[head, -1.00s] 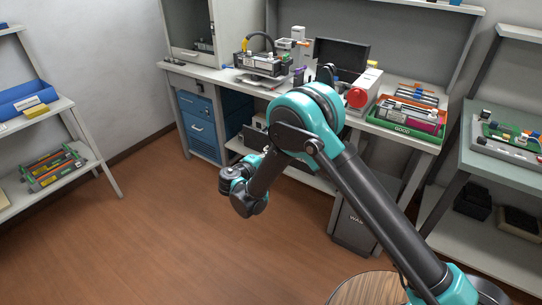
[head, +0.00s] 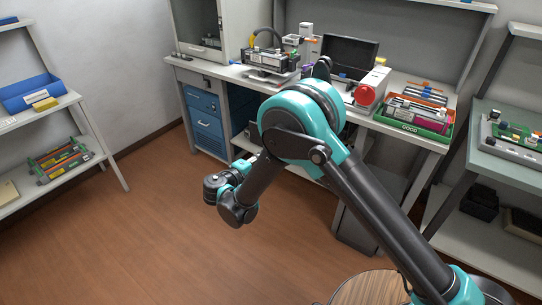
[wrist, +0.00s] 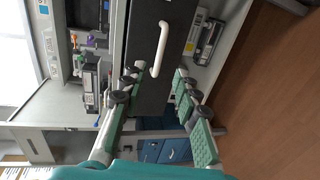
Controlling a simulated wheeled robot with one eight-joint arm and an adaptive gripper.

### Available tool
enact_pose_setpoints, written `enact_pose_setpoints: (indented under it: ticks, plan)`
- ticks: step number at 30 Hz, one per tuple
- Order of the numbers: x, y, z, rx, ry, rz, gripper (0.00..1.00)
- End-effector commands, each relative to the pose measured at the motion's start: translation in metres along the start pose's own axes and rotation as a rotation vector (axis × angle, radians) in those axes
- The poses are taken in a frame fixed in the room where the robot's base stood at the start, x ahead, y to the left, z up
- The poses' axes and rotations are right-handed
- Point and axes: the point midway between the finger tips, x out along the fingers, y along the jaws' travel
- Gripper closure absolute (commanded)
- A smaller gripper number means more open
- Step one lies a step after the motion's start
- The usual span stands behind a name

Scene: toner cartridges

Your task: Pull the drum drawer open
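A dark drawer front (wrist: 150,85) with a white bar handle (wrist: 161,48) shows in the wrist view; I take it to be the drum drawer. It looks shut. My gripper (wrist: 158,74) is open and empty, its two green-padded fingers on either side of the drawer front in the picture. The handle lies just beyond the fingertips, roughly in line with the gap, and I see no contact.
The workbench (head: 232,73) carries a machine (head: 272,62), a red-capped device (head: 366,95) and a green tray (head: 410,127). A blue drawer cabinet (head: 207,122) stands under its left side. Shelves stand at left and right. The brown floor (head: 140,230) in front is clear.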

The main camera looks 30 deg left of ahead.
Motion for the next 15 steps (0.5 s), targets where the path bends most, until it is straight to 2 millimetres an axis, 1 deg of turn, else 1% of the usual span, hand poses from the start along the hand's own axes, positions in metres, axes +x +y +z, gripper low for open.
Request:
enact_pose_setpoints:
  ticks: [1,3,6,9,15]
  plan:
    - [-0.009,0.000,0.000,-0.001,0.002,0.000,0.69]
    - [-0.018,0.000,-0.001,-0.001,0.002,0.000,0.69]
    - [-0.025,0.000,0.000,0.000,0.000,0.000,0.69]
    - [-0.029,0.000,0.000,0.000,0.000,0.000,0.69]
    - [-0.030,0.000,0.000,0.000,0.000,0.000,0.69]
